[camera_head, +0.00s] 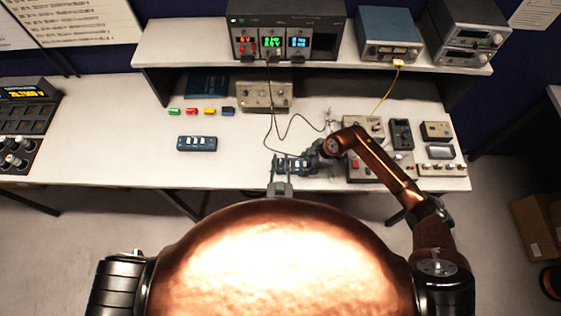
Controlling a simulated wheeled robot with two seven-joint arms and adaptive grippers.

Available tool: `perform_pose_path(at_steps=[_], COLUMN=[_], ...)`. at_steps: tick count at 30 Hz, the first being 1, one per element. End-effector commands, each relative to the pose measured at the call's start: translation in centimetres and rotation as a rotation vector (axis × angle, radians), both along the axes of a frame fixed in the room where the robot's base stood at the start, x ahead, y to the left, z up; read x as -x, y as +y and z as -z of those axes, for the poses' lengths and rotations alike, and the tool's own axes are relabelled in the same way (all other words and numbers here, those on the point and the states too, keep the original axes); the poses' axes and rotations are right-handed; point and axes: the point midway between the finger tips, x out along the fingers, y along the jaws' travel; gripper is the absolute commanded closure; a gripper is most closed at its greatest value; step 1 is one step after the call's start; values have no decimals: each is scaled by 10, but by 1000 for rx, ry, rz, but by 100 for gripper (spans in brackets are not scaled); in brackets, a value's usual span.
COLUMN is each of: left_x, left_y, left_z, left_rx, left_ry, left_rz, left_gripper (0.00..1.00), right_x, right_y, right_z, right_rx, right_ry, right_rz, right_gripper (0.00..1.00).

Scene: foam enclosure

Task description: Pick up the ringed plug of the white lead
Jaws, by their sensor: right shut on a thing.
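I cannot make out the white lead or its ringed plug in the head view. My right gripper (302,163) is at the front middle of the bench, low over a dark blue block with pale tops (283,162). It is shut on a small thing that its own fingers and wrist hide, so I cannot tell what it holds. A thin dark lead (272,110) runs from the power supply (285,32) down to the bench beside the gripper. A small pale tangle (328,121) lies just behind my wrist.
A similar blue block (197,143) stands left on the bench (110,150). Small coloured pieces (192,111) lie behind it. Several instrument boxes (437,131) crowd the right side, near my forearm. A yellow lead (388,91) hangs from the shelf (190,45). The left bench is mostly clear.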

Motion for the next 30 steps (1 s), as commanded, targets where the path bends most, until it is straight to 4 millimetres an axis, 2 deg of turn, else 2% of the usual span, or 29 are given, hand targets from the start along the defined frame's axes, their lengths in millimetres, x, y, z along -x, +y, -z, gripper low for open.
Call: perform_pose_path(at_steps=[8, 20, 23, 30], left_x=[0, 0, 0, 1], left_y=[0, 0, 0, 0], left_z=[0, -2, -13, -60], left_rx=[0, 0, 4, 7], left_ry=[0, -1, -1, -1], left_rz=[0, 0, -2, -1], left_gripper=[99, 100, 100, 100], right_x=[1, 1, 0, 0], right_y=[-2, -2, -2, -2], right_z=[3, 3, 3, 3], right_rx=[5, 5, 5, 5], right_ry=[1, 1, 1, 1], right_rz=[0, 0, 1, 1], right_gripper=[94, 94, 94, 94])
